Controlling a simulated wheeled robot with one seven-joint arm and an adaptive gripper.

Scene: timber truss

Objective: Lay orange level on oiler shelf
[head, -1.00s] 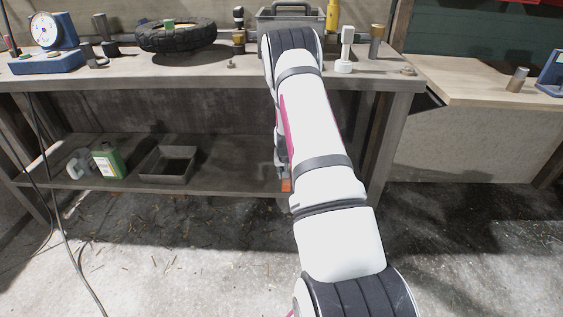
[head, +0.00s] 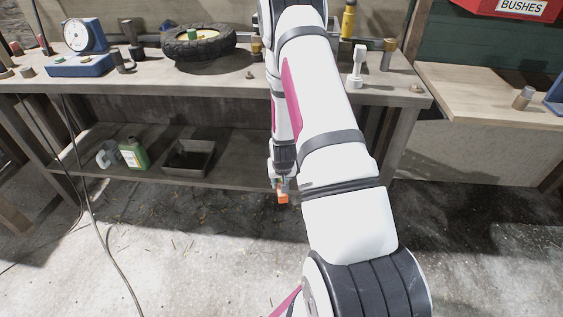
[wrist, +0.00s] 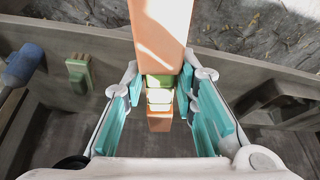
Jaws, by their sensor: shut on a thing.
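My gripper (wrist: 160,105) is shut on the orange level (wrist: 161,30), a long bar that runs between its teal finger pads in the wrist view. A green and white section of the level shows between the pads, with more orange below. In the head view only a small orange end of the level (head: 283,198) shows under my wrist, at the front of the bench's lower shelf (head: 235,172). That shelf holds a green bottle (head: 133,153). My arm hides part of the shelf, and I cannot tell whether the level touches anything.
A dark open tray (head: 190,157) stands on the lower shelf right of the bottle. Bare shelf lies between the tray and my gripper. The bench top (head: 225,85) above holds a tyre (head: 198,43) and a blue gauge (head: 82,50). Cables hang at the left.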

